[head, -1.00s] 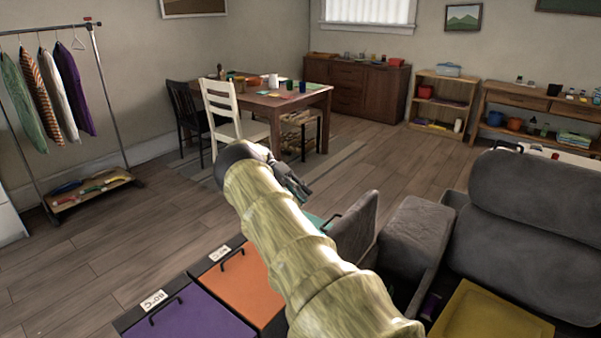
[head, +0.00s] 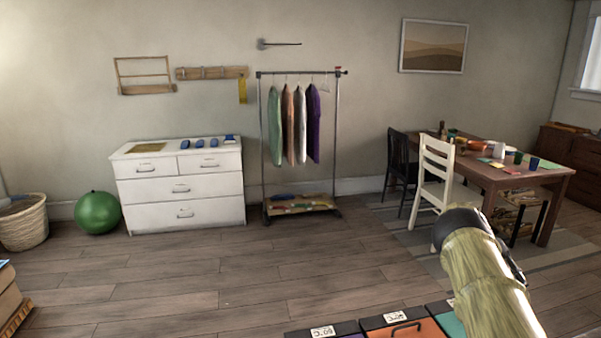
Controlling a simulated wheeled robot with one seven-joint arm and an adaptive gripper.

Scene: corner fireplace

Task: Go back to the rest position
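My arm, in a pale yellow-green ribbed cover, reaches up from the lower right of the head view to a dark rounded joint. My gripper (head: 513,262) shows only as a small dark part at the right side of the arm, mostly hidden behind it. Its fingers cannot be made out, and I see nothing held.
Bins with an orange lid (head: 405,331) and a teal lid (head: 450,322) stand low in front. A white chair (head: 437,165) and wooden table (head: 495,172) stand right. A white dresser (head: 180,185), clothes rack (head: 300,140), green ball (head: 97,212) and basket (head: 23,222) line the wall. The middle floor is clear.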

